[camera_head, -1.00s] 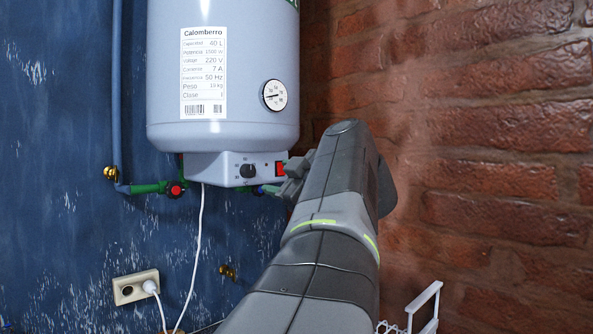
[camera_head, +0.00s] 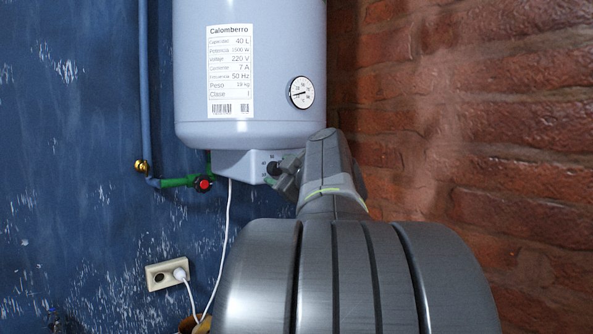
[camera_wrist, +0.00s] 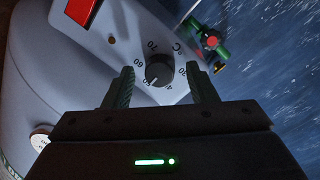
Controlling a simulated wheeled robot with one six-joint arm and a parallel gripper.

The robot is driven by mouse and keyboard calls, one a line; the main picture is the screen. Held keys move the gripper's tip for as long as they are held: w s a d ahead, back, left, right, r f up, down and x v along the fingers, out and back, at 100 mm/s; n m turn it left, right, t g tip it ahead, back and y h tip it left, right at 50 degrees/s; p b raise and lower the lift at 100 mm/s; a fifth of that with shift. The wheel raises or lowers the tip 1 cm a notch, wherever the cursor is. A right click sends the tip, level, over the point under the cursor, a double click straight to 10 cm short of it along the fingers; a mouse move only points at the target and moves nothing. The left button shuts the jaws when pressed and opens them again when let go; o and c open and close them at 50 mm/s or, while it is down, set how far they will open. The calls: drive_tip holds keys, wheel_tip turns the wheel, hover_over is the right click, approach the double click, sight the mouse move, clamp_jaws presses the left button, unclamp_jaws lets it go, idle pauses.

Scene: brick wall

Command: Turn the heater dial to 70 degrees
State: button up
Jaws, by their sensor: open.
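The round black heater dial (camera_head: 272,168) is on the sloped panel under the white water heater (camera_head: 250,90). In the wrist view the dial (camera_wrist: 159,71) has numbers around it, with 70 at its upper side and 60 and 50 to its left. A pale pointer mark seems to face the lower left, near 50; the exact reading is unclear. My gripper (camera_wrist: 160,69) is open, one finger on each side of the dial, with gaps visible. In the head view my gripper (camera_head: 286,181) is right beside the dial and partly covers the panel.
A red switch (camera_wrist: 81,10) is on the panel near the dial. A green pipe with a red valve (camera_head: 204,184) runs below the heater at left. A white cable hangs to a wall socket (camera_head: 165,272). The brick wall (camera_head: 480,150) stands at right.

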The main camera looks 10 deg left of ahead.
drive_tip(key=c, duration=1)
